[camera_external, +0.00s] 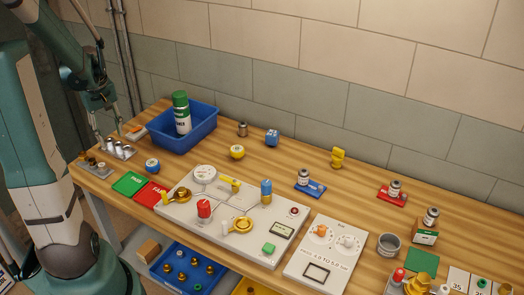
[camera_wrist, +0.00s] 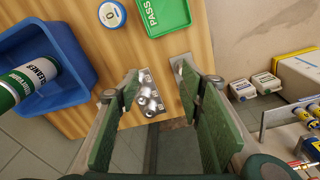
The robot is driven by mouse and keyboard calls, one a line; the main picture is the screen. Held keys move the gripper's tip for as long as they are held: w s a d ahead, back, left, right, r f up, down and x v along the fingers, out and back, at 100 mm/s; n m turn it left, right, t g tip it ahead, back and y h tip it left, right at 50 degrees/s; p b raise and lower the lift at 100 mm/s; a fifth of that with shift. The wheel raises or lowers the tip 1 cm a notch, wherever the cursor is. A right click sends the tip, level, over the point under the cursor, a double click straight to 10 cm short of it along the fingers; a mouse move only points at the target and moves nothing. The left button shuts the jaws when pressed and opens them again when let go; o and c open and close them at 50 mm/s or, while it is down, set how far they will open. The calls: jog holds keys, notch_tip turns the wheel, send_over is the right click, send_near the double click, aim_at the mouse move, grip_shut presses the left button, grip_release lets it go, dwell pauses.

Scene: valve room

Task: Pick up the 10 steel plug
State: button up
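Several steel plugs (camera_external: 119,148) stand in a row on a grey rack at the left end of the wooden bench. In the wrist view the steel plugs (camera_wrist: 151,100) show between my fingers, nearer the left one. No number can be read on them, so I cannot tell which is the 10. My gripper (camera_external: 106,128) is open and empty above the rack, pointing down. In the wrist view its two green fingers (camera_wrist: 158,82) are spread apart, with the left finger partly covering the rack's edge.
A blue bin (camera_external: 205,125) holding a green-and-white can (camera_external: 181,115) stands close behind the rack. A second rack of darker plugs (camera_external: 92,162) sits beside it. A blue-and-white round item (camera_external: 152,166) and the green PASS tray (camera_external: 129,184) are nearby. The bench edge is close.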

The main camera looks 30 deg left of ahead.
aim_at(101, 164)
jog(key=s+a+f, duration=0.1)
jog(key=a+f, duration=0.1)
jog(key=s+a+f+n, duration=0.1)
jog(key=a+f, duration=0.1)
jog(key=s+a+f+n, duration=0.1)
jog(key=a, duration=0.1)
jog(key=shift+s+a+f+g+h+b, duration=0.2)
jog(key=shift+s+f+g+h+b, duration=0.05)
jog(key=shift+f+g+h+b, duration=0.15)
jog(key=shift+f, duration=1.3)
jog(key=shift+f, duration=0.15)
jog(key=shift+s+f, duration=0.1)
jog(key=shift+f, duration=2.35)
jog(key=shift+d, duration=0.1)
jog(key=c, duration=1)
jog(key=shift+r, duration=0.1)
